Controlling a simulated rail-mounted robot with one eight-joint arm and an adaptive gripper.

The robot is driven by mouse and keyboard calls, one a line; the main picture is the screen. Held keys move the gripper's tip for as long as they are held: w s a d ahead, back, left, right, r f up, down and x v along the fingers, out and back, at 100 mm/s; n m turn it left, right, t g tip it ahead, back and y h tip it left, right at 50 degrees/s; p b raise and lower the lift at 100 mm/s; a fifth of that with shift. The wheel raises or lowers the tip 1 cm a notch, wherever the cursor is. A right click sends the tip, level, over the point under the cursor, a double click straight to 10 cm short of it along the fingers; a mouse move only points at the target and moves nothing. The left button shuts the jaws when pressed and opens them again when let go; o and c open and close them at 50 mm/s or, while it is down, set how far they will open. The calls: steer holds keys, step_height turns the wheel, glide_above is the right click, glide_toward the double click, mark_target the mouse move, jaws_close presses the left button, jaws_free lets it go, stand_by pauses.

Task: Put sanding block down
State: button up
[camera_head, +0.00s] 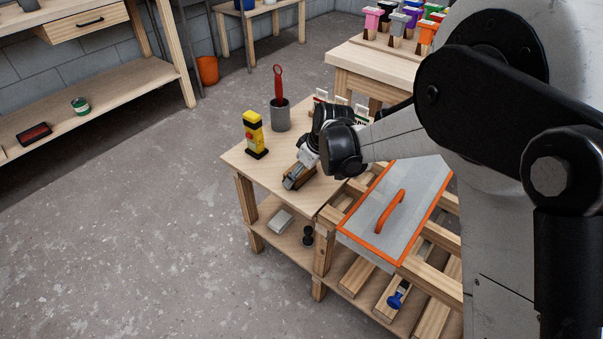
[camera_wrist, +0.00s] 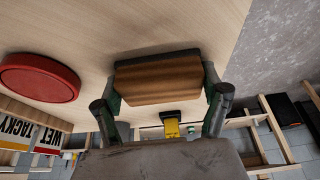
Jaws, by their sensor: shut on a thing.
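The sanding block (camera_wrist: 158,86) is brown with a dark grey face, and it sits between the two fingers of my gripper (camera_wrist: 160,95) in the wrist view. The gripper is shut on it. In the head view the block (camera_head: 298,177) is low over the small wooden table (camera_head: 240,164), near its front edge, with my gripper (camera_head: 302,168) above it. The dark face is toward the tabletop. I cannot tell whether it touches the top.
A yellow and black device (camera_head: 253,135) and a grey cup (camera_head: 280,115) with a red-handled tool stand behind the block. A red disc (camera_wrist: 40,77) and signs reading "WET" and "TACKY" (camera_wrist: 28,133) are close by. An orange-edged grey panel (camera_head: 393,210) lies right.

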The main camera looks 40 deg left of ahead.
steer(key=shift+f, duration=0.1)
steer(key=o, duration=1.3)
steer(key=shift+o, duration=0.2)
steer(key=p+v, duration=0.3)
steer(key=v, duration=0.9)
